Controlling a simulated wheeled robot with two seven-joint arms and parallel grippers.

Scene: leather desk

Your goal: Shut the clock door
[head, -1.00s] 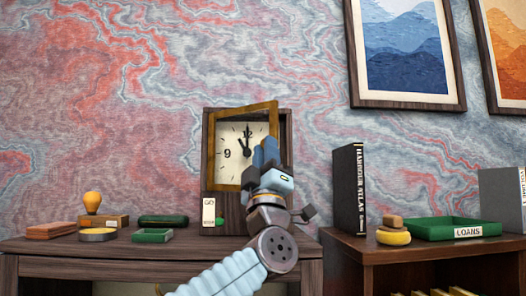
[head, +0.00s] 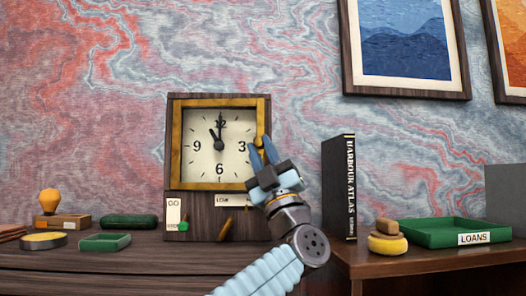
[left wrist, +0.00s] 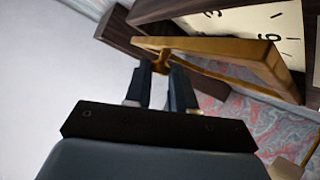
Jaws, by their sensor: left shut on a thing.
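The clock (head: 253,225) is a dark wooden case with a white dial, standing on the desk against the wall. Its door (head: 215,102) is a gold frame that lies almost flat over the dial in the head view. In the left wrist view the door (left wrist: 215,46) still stands a little apart from the case (left wrist: 150,10). My left gripper (head: 261,154) is shut on the door knob (head: 262,141) at the door's right edge; the knob (left wrist: 161,62) also shows between the fingertips in the wrist view. My right gripper is not in view.
Below the dial are a small lever (head: 225,229), a green knob (head: 183,226) and labels. A green tray (head: 104,242), a stamp (head: 49,202) and a green case (head: 129,221) lie left. A black book (head: 338,185) and a green LOANS tray (head: 455,231) stand right.

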